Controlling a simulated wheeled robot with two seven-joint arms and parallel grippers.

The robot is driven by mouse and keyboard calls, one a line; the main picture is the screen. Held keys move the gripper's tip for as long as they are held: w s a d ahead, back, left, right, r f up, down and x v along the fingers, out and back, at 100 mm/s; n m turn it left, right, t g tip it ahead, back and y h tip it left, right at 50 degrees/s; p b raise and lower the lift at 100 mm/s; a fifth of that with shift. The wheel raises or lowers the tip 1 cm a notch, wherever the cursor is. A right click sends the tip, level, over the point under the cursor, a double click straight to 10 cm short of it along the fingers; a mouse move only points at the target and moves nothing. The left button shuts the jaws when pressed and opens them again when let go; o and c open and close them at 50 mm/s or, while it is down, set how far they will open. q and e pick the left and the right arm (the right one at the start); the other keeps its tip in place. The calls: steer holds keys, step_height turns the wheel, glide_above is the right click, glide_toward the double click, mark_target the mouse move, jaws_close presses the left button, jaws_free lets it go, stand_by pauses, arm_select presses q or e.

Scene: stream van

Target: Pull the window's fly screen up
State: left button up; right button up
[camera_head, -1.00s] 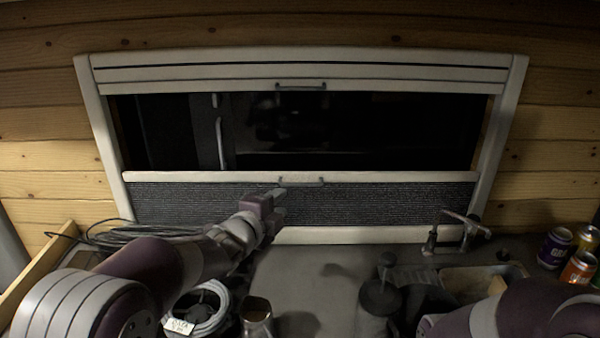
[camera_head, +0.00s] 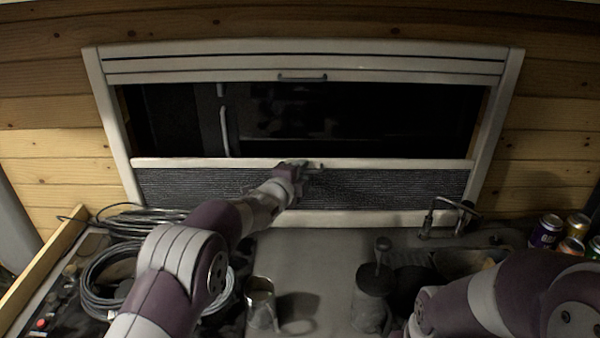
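The window (camera_head: 350,110) is in the wall ahead, in a pale frame. Its dark pleated fly screen (camera_head: 400,187) covers the lower part, topped by a pale bar (camera_head: 400,164). A small dark handle sits on that bar, now mostly hidden by my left gripper. My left gripper (camera_head: 308,167) is at the handle in the middle of the bar; I cannot tell whether its fingers are open or closed around it. A second handle (camera_head: 302,77) is on the upper blind (camera_head: 180,67). My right arm shows at the lower right; its gripper is not visible.
A grey counter (camera_head: 310,260) lies below the window. Several cans (camera_head: 546,231) stand at the right.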

arm_select(q)
jaws_close()
stand_by(1.2)
